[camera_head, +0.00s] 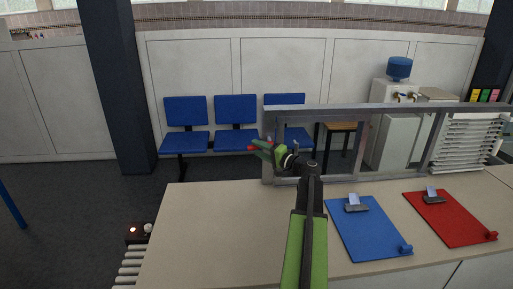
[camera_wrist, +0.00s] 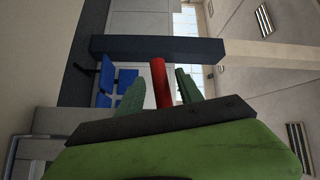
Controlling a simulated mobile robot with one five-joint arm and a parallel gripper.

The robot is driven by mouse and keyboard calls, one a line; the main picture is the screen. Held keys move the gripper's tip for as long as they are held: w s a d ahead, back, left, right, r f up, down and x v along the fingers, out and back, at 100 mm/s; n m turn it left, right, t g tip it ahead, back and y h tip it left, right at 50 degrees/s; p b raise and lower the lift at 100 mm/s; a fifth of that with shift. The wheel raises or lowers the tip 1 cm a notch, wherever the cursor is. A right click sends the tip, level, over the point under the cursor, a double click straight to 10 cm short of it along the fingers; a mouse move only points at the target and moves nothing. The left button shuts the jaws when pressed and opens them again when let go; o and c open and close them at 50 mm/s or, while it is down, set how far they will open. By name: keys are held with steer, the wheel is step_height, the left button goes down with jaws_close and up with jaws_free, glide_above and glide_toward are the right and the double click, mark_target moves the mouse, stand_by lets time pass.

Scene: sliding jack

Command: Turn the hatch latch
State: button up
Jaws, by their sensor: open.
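The grey metal hatch frame (camera_head: 390,108) stands on the counter in the head view. My gripper (camera_head: 258,146) is at the frame's left end, with its green fingers directed left. Red shows at the fingers there, too small to make out. In the wrist view my gripper (camera_wrist: 158,88) has its two green fingers apart, with a red rod (camera_wrist: 160,82) between them. Gaps show on both sides of the rod. I cannot tell whether the rod is the latch handle; its lower end is hidden behind the dark gripper body.
A blue clipboard (camera_head: 367,232) and a red clipboard (camera_head: 450,219) lie on the counter (camera_head: 220,220), whose left part is clear. A stack of white trays (camera_head: 468,142) stands at right. Blue chairs (camera_head: 236,140) and a dark pillar (camera_head: 116,90) are beyond.

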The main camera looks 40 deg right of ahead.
steer(key=shift+w, duration=1)
steer(key=shift+a, duration=0.1)
jaws_close()
stand_by(0.4)
